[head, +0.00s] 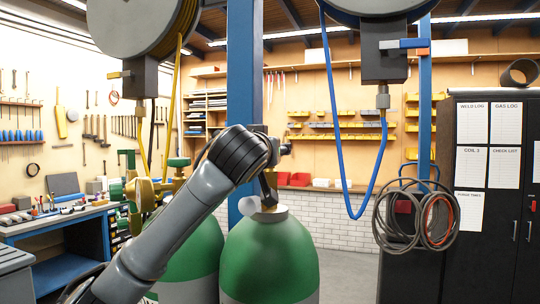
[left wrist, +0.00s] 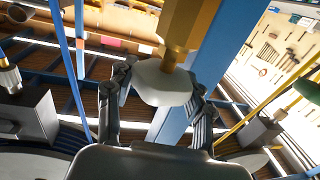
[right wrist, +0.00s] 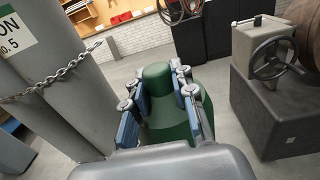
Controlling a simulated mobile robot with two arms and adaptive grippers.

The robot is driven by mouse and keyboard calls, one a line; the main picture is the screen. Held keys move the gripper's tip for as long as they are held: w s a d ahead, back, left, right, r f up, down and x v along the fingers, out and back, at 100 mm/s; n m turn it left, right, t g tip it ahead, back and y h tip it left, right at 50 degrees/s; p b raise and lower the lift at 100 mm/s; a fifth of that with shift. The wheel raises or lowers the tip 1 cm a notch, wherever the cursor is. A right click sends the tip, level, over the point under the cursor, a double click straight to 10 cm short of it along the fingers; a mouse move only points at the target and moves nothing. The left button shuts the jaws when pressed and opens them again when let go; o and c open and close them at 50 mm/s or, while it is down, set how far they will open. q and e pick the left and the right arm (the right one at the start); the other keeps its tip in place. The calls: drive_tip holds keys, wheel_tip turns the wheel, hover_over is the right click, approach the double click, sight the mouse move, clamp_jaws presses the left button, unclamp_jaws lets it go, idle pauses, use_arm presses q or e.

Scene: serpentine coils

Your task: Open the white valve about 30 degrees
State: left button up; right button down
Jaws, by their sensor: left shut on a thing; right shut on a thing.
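The white valve (left wrist: 162,84) is a rounded white knob on a brass stem in the left wrist view. My left gripper (left wrist: 160,92) has a finger on each side of it and is shut on it. In the head view my left gripper (head: 268,185) is mostly hidden behind my arm, above a green gas cylinder (head: 270,255); a pale part (head: 262,208) shows at the cylinder's top. In the right wrist view my right gripper (right wrist: 155,85) is shut on the rounded green cap (right wrist: 156,74) of a green cylinder. It is out of the head view.
A second green cylinder (head: 197,250) with brass fittings stands left. Hose reels (head: 145,25) hang overhead, and a blue hose (head: 350,200) loops down at right. A black cabinet (head: 490,200) stands right. A grey handwheel machine (right wrist: 270,75) and a chained grey cylinder (right wrist: 50,70) flank my right gripper.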

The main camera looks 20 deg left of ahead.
use_arm(q)
drive_tip(key=shift+n+y, duration=0.3)
drive_tip(key=shift+y, duration=0.2)
drive_tip(key=o, duration=1.2)
drive_tip(key=s, duration=0.4)
drive_tip(key=s+d, duration=0.1)
drive_tip(key=s, duration=0.3)
drive_tip(key=s+d, duration=0.1)
drive_tip(key=s, duration=0.2)
drive_tip(key=shift+s, duration=0.4)
